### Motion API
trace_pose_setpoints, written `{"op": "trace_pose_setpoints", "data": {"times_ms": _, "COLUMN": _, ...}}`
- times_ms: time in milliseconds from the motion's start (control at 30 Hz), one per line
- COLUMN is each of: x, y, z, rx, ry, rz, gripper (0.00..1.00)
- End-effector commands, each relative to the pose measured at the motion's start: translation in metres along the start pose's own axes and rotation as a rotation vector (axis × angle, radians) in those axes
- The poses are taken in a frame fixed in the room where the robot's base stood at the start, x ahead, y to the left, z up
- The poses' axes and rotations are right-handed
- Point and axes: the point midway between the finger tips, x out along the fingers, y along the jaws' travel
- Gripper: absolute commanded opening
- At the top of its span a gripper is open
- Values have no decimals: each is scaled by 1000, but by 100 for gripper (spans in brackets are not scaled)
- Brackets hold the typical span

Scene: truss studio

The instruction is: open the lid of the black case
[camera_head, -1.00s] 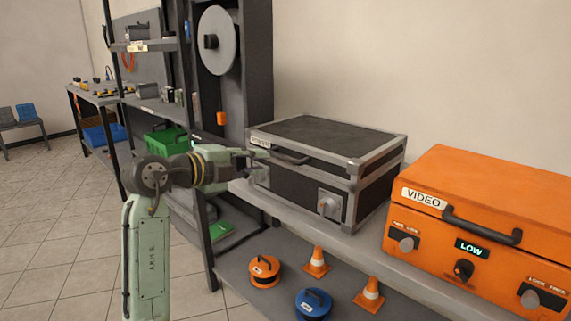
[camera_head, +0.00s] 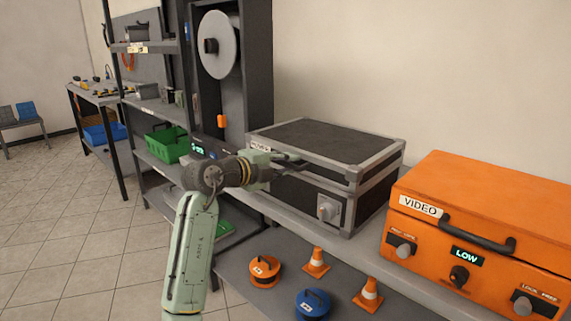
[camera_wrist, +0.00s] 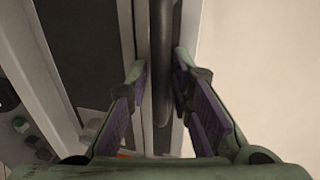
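The black case (camera_head: 330,142) with grey metal edges stands on the shelf, and its lid looks shut. A dark handle (camera_head: 294,159) runs along the lid's front, and a light latch plate (camera_head: 328,207) is on the front below it. My gripper (camera_head: 278,159) is at the left part of the handle and hides some of the front. In the wrist view the handle (camera_wrist: 163,60) runs between the two fingers of my gripper (camera_wrist: 160,78). The fingers are apart, one on each side of it, with a gap on the left. I cannot tell whether the right finger touches it.
An orange VIDEO case (camera_head: 490,205) stands to the right on the same shelf (camera_head: 350,240). Orange cones (camera_head: 316,262) and orange and blue reels (camera_head: 313,303) are on the lower shelf. A rack with a green bin (camera_head: 168,144) is at the left. The floor at left is clear.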

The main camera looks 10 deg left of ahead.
Motion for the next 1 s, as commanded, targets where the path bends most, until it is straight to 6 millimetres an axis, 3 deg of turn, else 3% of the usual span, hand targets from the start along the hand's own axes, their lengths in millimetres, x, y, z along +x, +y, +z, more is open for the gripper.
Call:
{"op": "trace_pose_setpoints", "data": {"times_ms": 333, "x": 0, "y": 0, "z": 0, "rx": 0, "ry": 0, "rz": 0, "gripper": 1}}
{"op": "trace_pose_setpoints", "data": {"times_ms": 1000, "x": -1, "y": 0, "z": 0, "rx": -1, "ry": 0, "rz": 2, "gripper": 0}}
